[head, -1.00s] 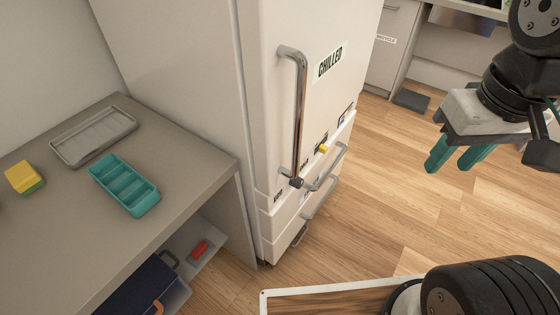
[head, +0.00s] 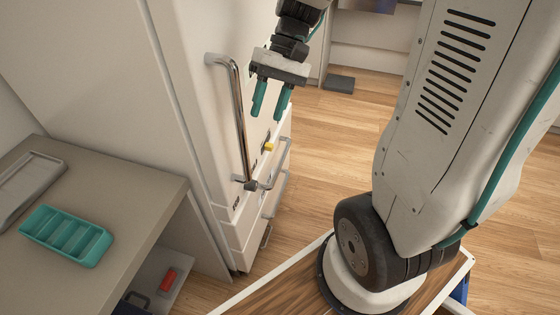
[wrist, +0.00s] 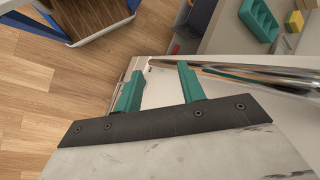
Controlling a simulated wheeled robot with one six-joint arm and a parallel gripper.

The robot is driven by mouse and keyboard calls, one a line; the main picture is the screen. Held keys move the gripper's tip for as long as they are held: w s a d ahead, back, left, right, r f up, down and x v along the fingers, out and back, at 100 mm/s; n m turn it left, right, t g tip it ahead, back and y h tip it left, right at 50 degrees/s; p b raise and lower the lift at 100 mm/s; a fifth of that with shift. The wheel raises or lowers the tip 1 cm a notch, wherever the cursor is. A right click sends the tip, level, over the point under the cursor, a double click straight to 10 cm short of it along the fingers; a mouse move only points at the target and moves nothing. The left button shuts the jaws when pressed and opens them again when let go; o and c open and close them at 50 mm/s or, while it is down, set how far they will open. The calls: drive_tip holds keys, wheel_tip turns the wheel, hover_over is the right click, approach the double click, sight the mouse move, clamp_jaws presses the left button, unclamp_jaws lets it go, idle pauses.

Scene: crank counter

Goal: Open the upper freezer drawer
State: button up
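The upper freezer drawer is in the lower part of the white fridge (head: 180,90), below the tall door. In the head view its horizontal metal handle (head: 281,164) runs along the front, close to the lower end of the tall chrome door handle (head: 241,125). The drawer looks closed. My gripper (head: 269,112) is above the drawer handle and in front of the door, right of the door handle. Its two teal fingers are apart, with nothing between them. In the wrist view my gripper (wrist: 160,72) is also open, with the door handle (wrist: 250,72) alongside.
Lower drawer handles (head: 275,203) sit below. A small yellow piece (head: 268,147) is on the fridge front. A counter (head: 140,195) at left holds a teal divided tray (head: 67,236) and a grey tray (head: 28,185). Wood floor (head: 335,130) is clear at right.

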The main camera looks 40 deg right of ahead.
drive_tip(key=w+d+f+m+t+y, duration=0.15)
drive_tip(key=w+d+f+y, duration=0.3)
drive_tip(key=w+f, duration=0.5)
drive_tip(key=m+t, duration=0.7)
drive_tip(key=t, duration=0.6)
approach(281, 161)
drive_tip(key=w+a+f, duration=0.1)
drive_tip(key=w+a, duration=0.1)
drive_tip(key=w, duration=0.1)
drive_tip(key=shift+h, duration=0.35)
drive_tip(key=x, duration=0.6)
drive_tip(key=shift+w+a+f, duration=0.1)
drive_tip(key=shift+w+f, duration=0.15)
drive_tip(key=shift+w, duration=0.05)
clamp_jaws()
